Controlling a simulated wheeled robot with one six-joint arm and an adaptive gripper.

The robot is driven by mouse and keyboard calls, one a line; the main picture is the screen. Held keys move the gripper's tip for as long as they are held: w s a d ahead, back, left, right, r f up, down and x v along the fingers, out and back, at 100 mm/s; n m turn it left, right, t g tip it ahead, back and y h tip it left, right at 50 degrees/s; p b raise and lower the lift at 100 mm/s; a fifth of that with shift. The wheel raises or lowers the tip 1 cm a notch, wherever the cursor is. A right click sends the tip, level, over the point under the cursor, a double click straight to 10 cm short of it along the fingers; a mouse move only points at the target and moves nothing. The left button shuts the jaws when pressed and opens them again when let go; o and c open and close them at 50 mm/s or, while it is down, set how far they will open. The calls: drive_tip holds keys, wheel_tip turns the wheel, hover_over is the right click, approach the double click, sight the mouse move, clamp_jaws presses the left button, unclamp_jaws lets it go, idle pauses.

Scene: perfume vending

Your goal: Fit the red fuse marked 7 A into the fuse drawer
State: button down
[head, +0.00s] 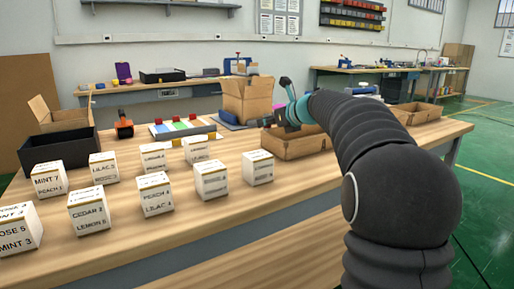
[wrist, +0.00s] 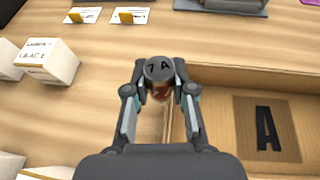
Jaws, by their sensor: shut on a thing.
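My gripper (wrist: 160,88) is shut on the fuse (wrist: 159,70), seen from above in the wrist view. The fuse has a grey round cap marked 7 A, and a little of its reddish-brown body shows below. The fingers grip it from both sides. It is held above the left edge of a cardboard tray (wrist: 182,104). In the head view my gripper (head: 278,122) is over the tray (head: 305,147) at the table's right half, and the fuse cannot be made out there. I cannot identify the fuse drawer in either view.
White labelled boxes (head: 210,180) stand in rows on the left. A tall open carton (head: 246,98) and a colour-striped board (head: 183,129) stand behind. A dark grey object (wrist: 222,5) lies beyond the tray. Bare wood separates boxes and tray.

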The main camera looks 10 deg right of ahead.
drive_tip(key=a+f, duration=0.1)
drive_tip(key=a, duration=0.1)
drive_tip(key=a+f, duration=0.1)
drive_tip(key=a, duration=0.1)
drive_tip(key=a+f, duration=0.1)
drive_tip(key=a, duration=0.1)
drive_tip(key=shift+w+f+b, duration=0.25)
drive_tip(key=shift+w+b, duration=0.05)
drive_tip(key=shift+b, duration=0.05)
drive_tip(key=shift+f+b, duration=0.7)
drive_tip(key=shift+f, duration=1.3)
drive_tip(key=shift+f, duration=0.15)
drive_tip(key=c, duration=1)
unclamp_jaws()
